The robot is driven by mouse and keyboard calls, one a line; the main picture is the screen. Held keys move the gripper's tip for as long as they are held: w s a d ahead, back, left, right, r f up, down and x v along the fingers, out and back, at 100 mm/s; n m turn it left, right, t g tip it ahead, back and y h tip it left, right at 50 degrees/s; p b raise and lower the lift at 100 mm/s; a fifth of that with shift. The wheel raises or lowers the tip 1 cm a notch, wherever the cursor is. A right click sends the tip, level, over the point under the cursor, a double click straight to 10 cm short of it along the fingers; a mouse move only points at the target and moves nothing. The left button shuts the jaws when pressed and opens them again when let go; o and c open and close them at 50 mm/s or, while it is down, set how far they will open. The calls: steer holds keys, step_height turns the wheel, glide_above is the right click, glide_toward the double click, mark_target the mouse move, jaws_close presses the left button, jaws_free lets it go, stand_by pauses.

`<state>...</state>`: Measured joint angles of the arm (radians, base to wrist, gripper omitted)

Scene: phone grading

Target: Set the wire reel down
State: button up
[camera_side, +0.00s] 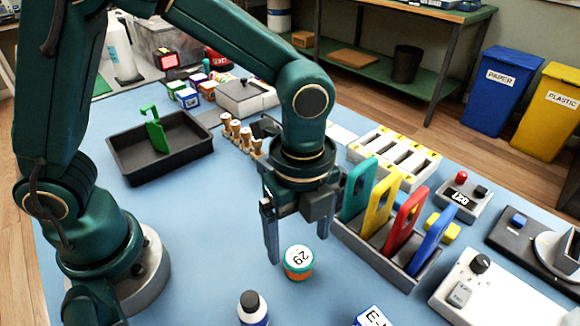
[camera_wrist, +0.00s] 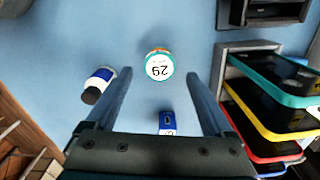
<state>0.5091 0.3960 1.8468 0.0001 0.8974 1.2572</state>
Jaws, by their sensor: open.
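The wire reel (camera_side: 298,262) is a small round piece with a white top marked 29, a teal rim and an orange side. It appears to stand upright on the blue work surface. My gripper (camera_side: 297,245) is open and points down, its fingers apart and nothing held between them. In the wrist view the reel (camera_wrist: 159,67) lies just beyond and between the fingertips, with blue surface showing on both sides of it. I cannot tell the exact height of the fingertips over the surface.
A grey rack (camera_side: 372,246) with several coloured phone cases stands close right of my gripper. A dark-capped bottle (camera_side: 252,310) and a blue-and-white box (camera_side: 371,317) are at the front. A black tray (camera_side: 122,157) with a green piece is at left. The blue surface (camera_side: 215,225) left of the reel is clear.

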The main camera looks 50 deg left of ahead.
mark_target(299, 256)
step_height(299, 256, up, 7)
steer(key=s+a+r+n+t, duration=0.1)
steer(key=s+a+n+t, duration=0.1)
steer(key=a+n, duration=0.4)
steer(key=s+a+r+n+t, duration=0.1)
steer(key=s+a+n+t, duration=0.2)
steer(key=a+n, duration=0.4)
steer(key=shift+s+r+n+t, duration=0.35)
steer(key=shift+s+n, duration=0.3)
steer(key=shift+n, duration=2.95)
